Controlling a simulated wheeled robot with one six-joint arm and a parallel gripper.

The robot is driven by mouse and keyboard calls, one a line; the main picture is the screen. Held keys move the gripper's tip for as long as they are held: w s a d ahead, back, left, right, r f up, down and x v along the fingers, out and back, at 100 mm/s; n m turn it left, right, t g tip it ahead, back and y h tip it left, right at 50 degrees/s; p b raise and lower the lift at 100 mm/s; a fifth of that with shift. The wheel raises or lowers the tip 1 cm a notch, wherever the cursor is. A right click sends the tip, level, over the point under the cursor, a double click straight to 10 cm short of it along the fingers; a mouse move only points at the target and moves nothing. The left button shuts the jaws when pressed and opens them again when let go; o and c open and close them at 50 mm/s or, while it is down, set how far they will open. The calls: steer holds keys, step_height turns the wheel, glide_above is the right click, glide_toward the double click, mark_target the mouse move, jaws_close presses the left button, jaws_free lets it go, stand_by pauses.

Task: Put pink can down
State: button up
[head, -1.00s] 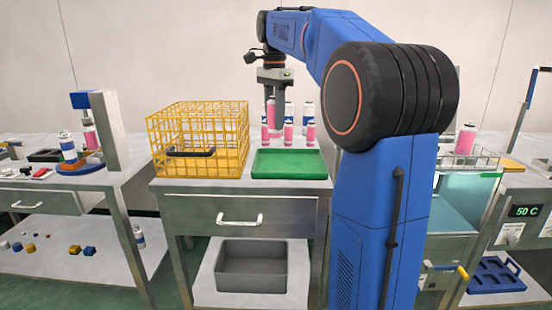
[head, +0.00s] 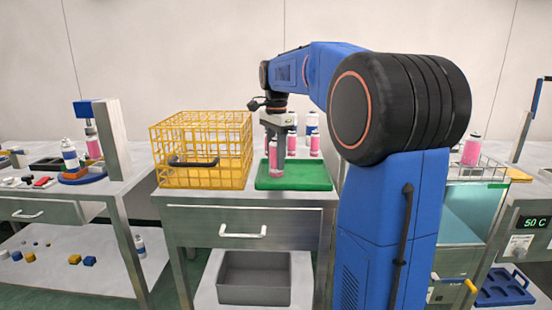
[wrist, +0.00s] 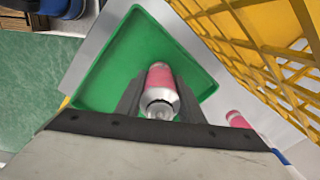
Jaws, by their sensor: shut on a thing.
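A pink can with a silver top (wrist: 160,88) stands between the two dark fingers of my gripper (wrist: 155,95) in the wrist view. My gripper is shut on it. In the head view the pink can (head: 273,160) is at the left part of the green tray (head: 310,174), upright under my gripper (head: 276,140). Its base is at or just above the tray's surface; I cannot tell whether it touches. The rest of the tray looks empty.
A yellow wire basket (head: 202,150) stands left of the tray. Several pink and white cans (head: 314,142) stand behind the tray, partly hidden by my arm. Another pink can (wrist: 237,120) is close to my gripper in the wrist view. The tray's right part is free.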

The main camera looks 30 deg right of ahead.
steer(key=shift+f, duration=0.15)
steer(key=o, duration=1.1)
step_height(320, 180, up, 12)
steer(key=shift+r, duration=0.15)
steer(key=s+a+f+n+t, duration=0.1)
steer(key=s+a+f+n, duration=0.4)
steer(key=s+f, duration=0.4)
steer(key=s+a+f+n+t, duration=0.2)
steer(key=s+a+f+n, duration=0.3)
steer(key=s+f, duration=0.5)
steer(key=s+a+f+n+t, duration=0.1)
steer(key=s+a+f+n, duration=0.4)
steer(key=s+f+n, duration=0.3)
steer(key=shift+s+a+f+t, duration=0.15)
steer(key=shift+s+f, duration=0.15)
steer(key=shift+s, duration=0.25)
steer(key=shift+s+a+f+t, duration=0.1)
steer(key=shift+s+f, duration=0.2)
steer(key=shift+s, duration=0.3)
steer(key=shift+s+a+f+t, duration=0.15)
steer(key=shift+s+f, duration=0.15)
steer(key=shift+s, duration=0.25)
steer(key=shift+d, duration=0.1)
